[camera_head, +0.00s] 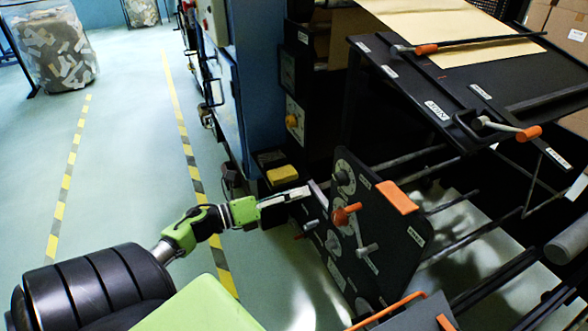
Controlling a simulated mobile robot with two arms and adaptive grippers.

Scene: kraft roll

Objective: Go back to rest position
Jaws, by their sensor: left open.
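My left arm comes in from the lower left, black and light green, and reaches out over the floor toward the machine. My left gripper (311,195) is open beside the dark control panel (385,232), close to its knobs and levers. I cannot tell whether a fingertip touches a knob. Nothing shows between the fingers. My right gripper is not in view.
A black table (480,88) with kraft paper (455,28) stands at upper right. A yellow sponge-like block (282,175) lies behind the gripper. The pale floor (120,150) at left is clear.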

